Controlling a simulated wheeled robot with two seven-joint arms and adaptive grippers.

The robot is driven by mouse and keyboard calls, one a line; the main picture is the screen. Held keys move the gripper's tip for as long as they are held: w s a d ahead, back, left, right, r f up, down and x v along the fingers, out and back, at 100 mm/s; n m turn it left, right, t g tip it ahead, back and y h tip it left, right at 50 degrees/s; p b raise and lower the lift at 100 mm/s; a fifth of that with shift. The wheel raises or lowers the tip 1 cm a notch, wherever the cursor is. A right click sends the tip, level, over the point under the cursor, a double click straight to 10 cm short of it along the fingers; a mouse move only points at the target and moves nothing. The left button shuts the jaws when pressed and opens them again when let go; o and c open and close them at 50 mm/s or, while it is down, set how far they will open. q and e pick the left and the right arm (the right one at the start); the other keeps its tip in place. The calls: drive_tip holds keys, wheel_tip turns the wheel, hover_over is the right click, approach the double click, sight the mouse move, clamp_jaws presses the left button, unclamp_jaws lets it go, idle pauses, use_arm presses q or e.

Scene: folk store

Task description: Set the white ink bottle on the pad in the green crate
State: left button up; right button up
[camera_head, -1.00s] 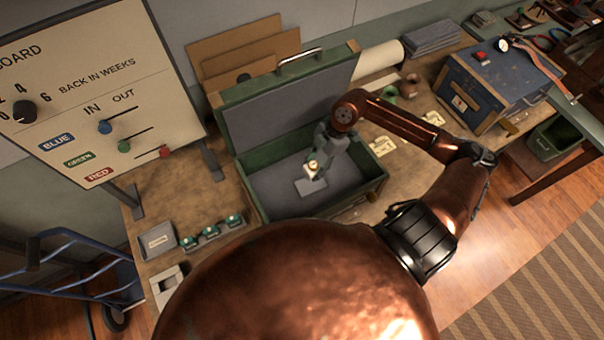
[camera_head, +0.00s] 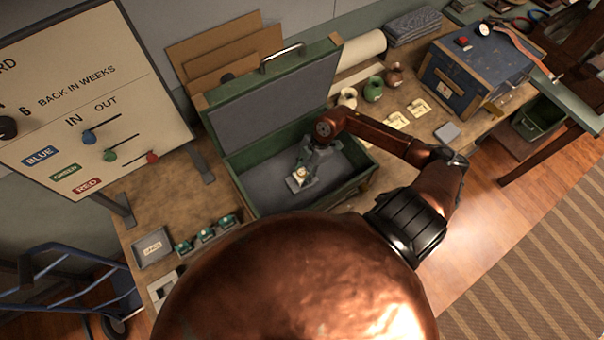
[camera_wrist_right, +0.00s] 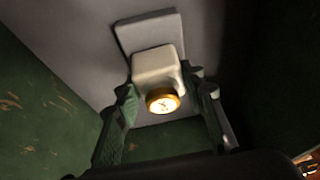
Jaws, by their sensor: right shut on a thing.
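The green crate (camera_head: 245,205) stands open on the workbench, with its lid raised at the back. My right gripper (camera_head: 303,174) reaches down inside it and is shut on the white ink bottle (camera_wrist_right: 157,66). The bottle's gold cap (camera_wrist_right: 162,100) faces the wrist camera. A light grey pad (camera_wrist_right: 147,31) lies on the crate floor, and the bottle covers part of it in the wrist view. I cannot tell whether the bottle's base touches the pad. The green fingers lie on both sides of the bottle. My left gripper is not in view.
Cream (camera_head: 347,97), green (camera_head: 373,89) and red-brown (camera_head: 394,76) pots stand right of the crate near small cards. A blue box (camera_head: 478,75) is farther right. A grey tray (camera_head: 153,247) and several green-topped items lie left. The crate walls surround my gripper.

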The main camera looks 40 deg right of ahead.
drive_tip(key=o, duration=1.2)
drive_tip(key=shift+c, duration=0.2)
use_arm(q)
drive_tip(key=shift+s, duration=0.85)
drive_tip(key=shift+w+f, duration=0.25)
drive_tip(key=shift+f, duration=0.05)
use_arm(e)
drive_tip(key=v, duration=1.2)
drive_tip(key=shift+s, duration=0.1)
